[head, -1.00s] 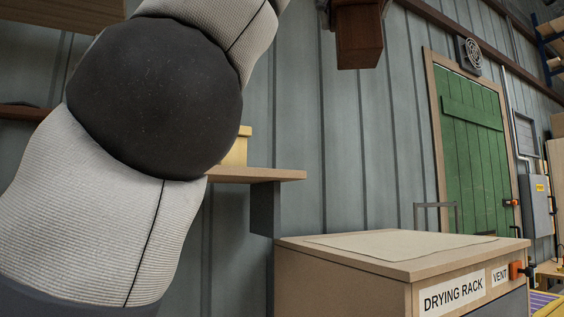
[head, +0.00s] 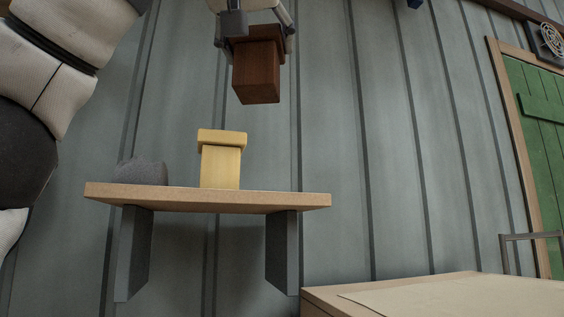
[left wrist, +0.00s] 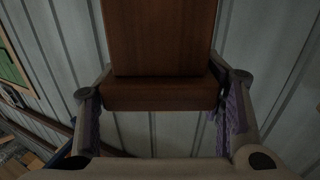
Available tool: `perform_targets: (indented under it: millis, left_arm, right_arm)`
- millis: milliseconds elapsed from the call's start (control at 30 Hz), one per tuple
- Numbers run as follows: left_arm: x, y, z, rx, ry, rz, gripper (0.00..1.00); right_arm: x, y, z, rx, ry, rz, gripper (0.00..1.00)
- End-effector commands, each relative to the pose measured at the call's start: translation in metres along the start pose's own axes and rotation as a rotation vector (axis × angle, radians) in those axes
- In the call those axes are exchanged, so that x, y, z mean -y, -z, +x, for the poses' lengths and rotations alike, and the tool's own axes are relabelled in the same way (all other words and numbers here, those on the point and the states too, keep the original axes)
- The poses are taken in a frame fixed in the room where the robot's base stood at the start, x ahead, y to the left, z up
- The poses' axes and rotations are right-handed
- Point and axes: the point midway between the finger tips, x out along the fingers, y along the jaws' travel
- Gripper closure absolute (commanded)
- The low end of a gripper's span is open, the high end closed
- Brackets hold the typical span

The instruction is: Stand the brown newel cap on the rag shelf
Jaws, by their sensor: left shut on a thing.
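My left gripper (head: 254,30) is shut on the brown newel cap (head: 257,72) and holds it in the air, above and a little right of the yellow cap on the shelf. The cap also shows between the fingers in the left wrist view (left wrist: 160,45). The rag shelf (head: 210,200) is a wooden board on two grey brackets on the wall. A yellow cap-shaped block (head: 221,165) stands upright near its middle. A dark grey lump, perhaps a rag (head: 142,172), lies at its left end. My right gripper is not in view.
The shelf's right end is free of objects. A wooden cabinet top (head: 450,297) with a pale sheet stands lower right. A green door (head: 538,120) is at the far right. Ribbed grey wall backs the shelf.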

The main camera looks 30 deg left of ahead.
Motion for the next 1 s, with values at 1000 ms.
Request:
perform_targets:
  millis: [1000]
  left_arm:
    - [-0.038, -0.123, 0.115, 0.001, 0.0, -0.001, 0.73]
  right_arm:
    - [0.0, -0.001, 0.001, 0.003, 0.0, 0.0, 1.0]
